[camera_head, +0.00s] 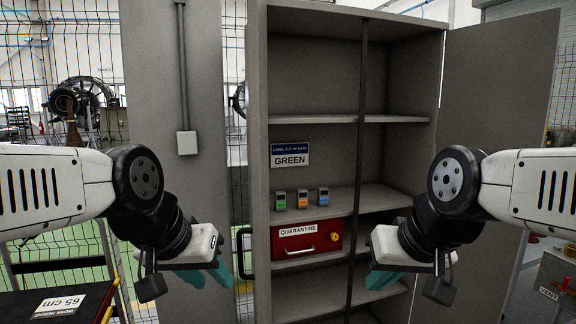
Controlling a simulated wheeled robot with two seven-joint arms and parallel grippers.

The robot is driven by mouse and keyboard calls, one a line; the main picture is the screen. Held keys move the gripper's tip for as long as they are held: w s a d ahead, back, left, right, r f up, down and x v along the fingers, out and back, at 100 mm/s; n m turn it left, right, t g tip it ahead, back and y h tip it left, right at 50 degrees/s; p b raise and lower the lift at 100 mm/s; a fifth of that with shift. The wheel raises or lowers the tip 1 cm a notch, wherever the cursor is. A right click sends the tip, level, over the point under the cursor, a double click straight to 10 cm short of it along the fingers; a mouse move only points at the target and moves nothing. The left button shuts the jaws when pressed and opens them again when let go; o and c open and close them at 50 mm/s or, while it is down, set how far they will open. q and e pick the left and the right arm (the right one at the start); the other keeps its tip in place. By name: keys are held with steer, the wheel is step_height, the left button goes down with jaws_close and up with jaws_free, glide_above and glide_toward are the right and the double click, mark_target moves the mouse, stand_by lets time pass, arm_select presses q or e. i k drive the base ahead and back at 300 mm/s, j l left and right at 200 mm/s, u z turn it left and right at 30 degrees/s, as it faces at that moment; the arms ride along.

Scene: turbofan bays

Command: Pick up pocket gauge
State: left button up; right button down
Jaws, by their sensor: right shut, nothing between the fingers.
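Three small gauges stand upright side by side on a middle shelf of the open grey cabinet (257,110): one with a green face (280,201), one with an orange face (302,199) and one with a blue face (323,197). They are likely the pocket gauges. My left gripper (206,276) hangs in front and to the left of the cabinet, clear of the gauges; its teal fingers show, but their gap is unclear. My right gripper (384,275) is shut and empty, lower right of the gauges and apart from them.
A sign reading GREEN (290,160) is above the gauges. A red QUARANTINE drawer (308,241) is below them. A cabinet upright (361,130) divides the shelves; the right-hand shelves look empty. The cabinet doors (490,90) stand open. A dark worktop (25,303) is lower left.

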mark_target(322, 196)
steer(key=k+l+u, duration=0.1)
steer(key=i+l+u, duration=0.1)
steer(key=l, duration=0.25)
steer(key=i+l+u, duration=0.15)
steer(key=i+l, duration=0.15)
steer(key=i+l+u, duration=0.1)
steer(key=l, duration=0.4)
steer(key=i+l+u, duration=0.15)
steer(key=i+l, duration=0.15)
steer(key=i+l+u, duration=0.15)
steer(key=l, duration=0.25)
steer(key=i+l+u, duration=0.15)
steer(key=i+l, duration=0.2)
steer(key=i+l+u, duration=0.2)
steer(key=i+l, duration=0.15)
steer(key=i, duration=0.15)
